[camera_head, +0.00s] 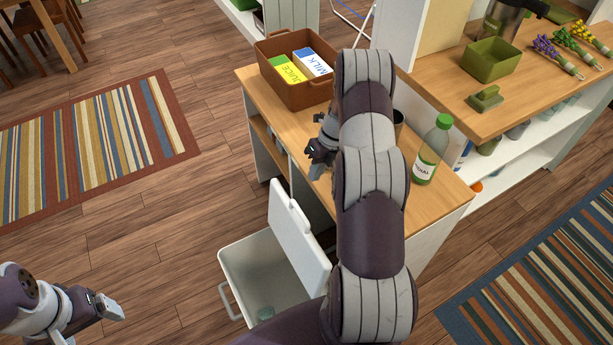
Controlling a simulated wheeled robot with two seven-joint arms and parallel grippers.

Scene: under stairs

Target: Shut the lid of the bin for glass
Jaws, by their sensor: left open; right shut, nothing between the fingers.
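A white bin (227,262) stands pulled out from the front of the wooden counter (428,212). Its white lid (298,240) is open and stands up steeply along the bin's counter side. No label on the bin is readable. My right gripper (315,173) is shut and empty, above the counter's front edge, beyond the top of the lid and apart from it. My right arm covers part of the counter and the bin's near right side. My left gripper (117,310) is open and empty over the floor, left of the bin.
A brown crate (312,97) with juice and milk cartons sits on the counter's far end. A green-capped bottle (431,150) stands to the right of my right arm. A shelf unit (520,90) stands behind.

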